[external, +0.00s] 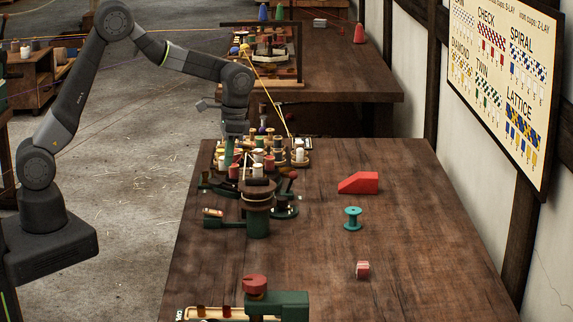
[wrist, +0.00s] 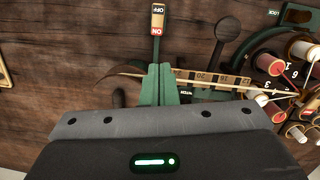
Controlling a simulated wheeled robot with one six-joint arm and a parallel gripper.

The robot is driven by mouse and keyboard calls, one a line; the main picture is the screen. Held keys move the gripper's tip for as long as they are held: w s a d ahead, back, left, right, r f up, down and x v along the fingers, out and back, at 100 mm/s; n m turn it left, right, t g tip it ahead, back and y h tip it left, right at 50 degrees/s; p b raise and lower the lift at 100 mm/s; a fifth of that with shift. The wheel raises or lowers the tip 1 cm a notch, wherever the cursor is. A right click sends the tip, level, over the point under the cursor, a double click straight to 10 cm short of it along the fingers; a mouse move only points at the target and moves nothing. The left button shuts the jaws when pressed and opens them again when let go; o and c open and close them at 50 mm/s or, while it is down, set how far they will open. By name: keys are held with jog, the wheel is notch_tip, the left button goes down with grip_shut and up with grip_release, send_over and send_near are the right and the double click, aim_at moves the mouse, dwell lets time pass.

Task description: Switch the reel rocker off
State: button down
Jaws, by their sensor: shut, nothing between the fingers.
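Which end is pressed down I cannot tell. My gripper (wrist: 159,68) is shut and empty, its fingertips below the ON end in the wrist view and apart from it in the picture. In the external view my gripper (external: 231,160) points down behind the machine, its tips partly hidden.
The green machine with a dark round top (external: 257,200) stands close to my gripper. A bobbin cluster (wrist: 290,85) and a numbered scale (wrist: 215,79) lie to the right in the wrist view.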

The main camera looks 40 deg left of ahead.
aim_at(209, 211)
jog(key=s+m, duration=0.1)
jog(key=s+r+m+y, duration=0.1)
jog(key=shift+s+r, duration=0.2)
jog(key=shift+s, duration=0.2)
jog(key=shift+f, duration=0.1)
jog(key=f, duration=0.4)
jog(key=s+a+f+p, duration=0.1)
jog(key=f, duration=0.4)
jog(key=s+a+f+p, duration=0.1)
jog(key=f, duration=0.3)
jog(key=shift+a+f, duration=0.15)
jog(key=shift+f, duration=0.15)
jog(key=shift+s, duration=0.1)
